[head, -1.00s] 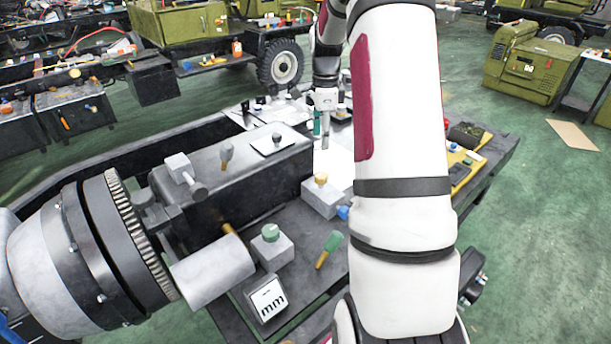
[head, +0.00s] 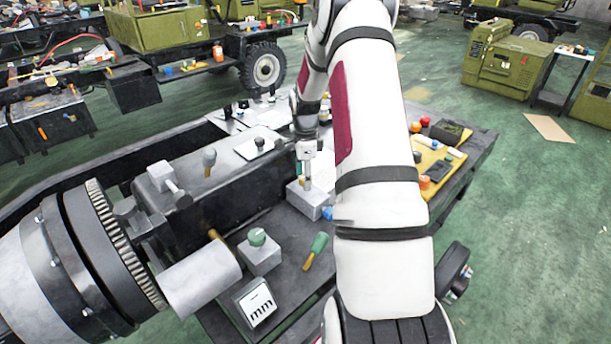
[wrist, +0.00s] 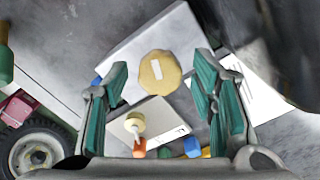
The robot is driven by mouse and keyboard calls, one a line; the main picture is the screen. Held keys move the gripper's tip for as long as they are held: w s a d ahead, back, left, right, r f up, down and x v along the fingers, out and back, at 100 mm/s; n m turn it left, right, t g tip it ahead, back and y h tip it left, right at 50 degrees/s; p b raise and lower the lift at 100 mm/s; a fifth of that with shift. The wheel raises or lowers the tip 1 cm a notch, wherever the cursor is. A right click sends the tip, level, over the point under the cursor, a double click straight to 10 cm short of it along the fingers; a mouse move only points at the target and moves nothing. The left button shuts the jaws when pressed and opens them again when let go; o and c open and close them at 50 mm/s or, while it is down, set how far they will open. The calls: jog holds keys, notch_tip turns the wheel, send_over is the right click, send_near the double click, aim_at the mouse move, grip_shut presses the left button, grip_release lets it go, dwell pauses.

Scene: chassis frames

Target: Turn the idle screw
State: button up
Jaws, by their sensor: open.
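A round brass screw head with a pale slot (wrist: 160,77), which looks like the idle screw, sits on a grey block (wrist: 128,52) in the wrist view. My gripper (wrist: 163,92) is open, with its green-padded fingers on either side of the screw head in the picture and a gap on each side. In the head view my gripper (head: 307,178) is just above the same grey block (head: 300,199), and the screw is hidden behind it. I cannot tell how far the fingertips are above the screw.
A large grey cylinder (head: 200,279) is at left. A yellow tray (head: 437,166) with small parts lies at right.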

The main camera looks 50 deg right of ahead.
jog(key=shift+c, duration=0.2)
jog(key=c, duration=1.1)
